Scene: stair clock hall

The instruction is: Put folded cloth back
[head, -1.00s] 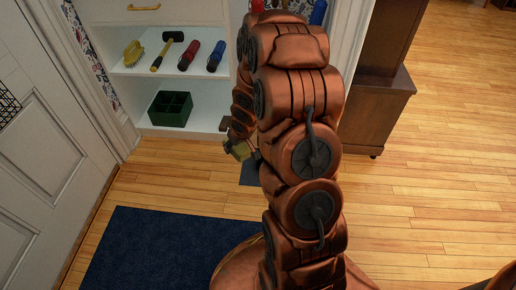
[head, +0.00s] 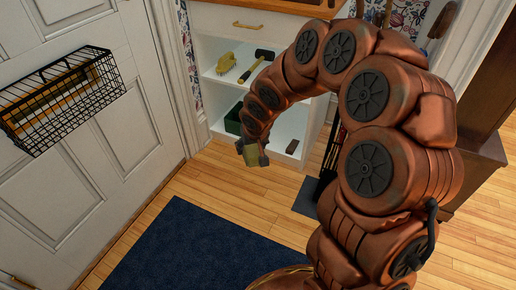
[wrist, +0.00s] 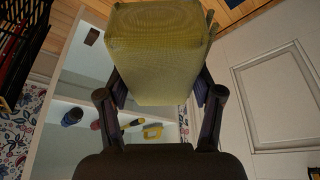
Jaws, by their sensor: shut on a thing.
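The folded cloth (wrist: 158,50) is a yellow-green block in the wrist view, clamped between the two fingers of my gripper (wrist: 160,92). In the head view the cloth (head: 251,156) shows small at the end of my arm, and my gripper (head: 252,150) holds it in the air in front of the white shelf unit (head: 314,122). The shelf unit has a middle shelf with tools and a lower shelf. My arm hides part of both shelves.
A yellow brush (head: 229,64) and a hammer (head: 254,66) lie on the middle shelf. A green divided box (head: 233,119) and a small brown item (head: 292,147) are on the lower shelf. A wire basket (head: 65,97) hangs on the white door. A blue mat (head: 200,250) lies on the floor.

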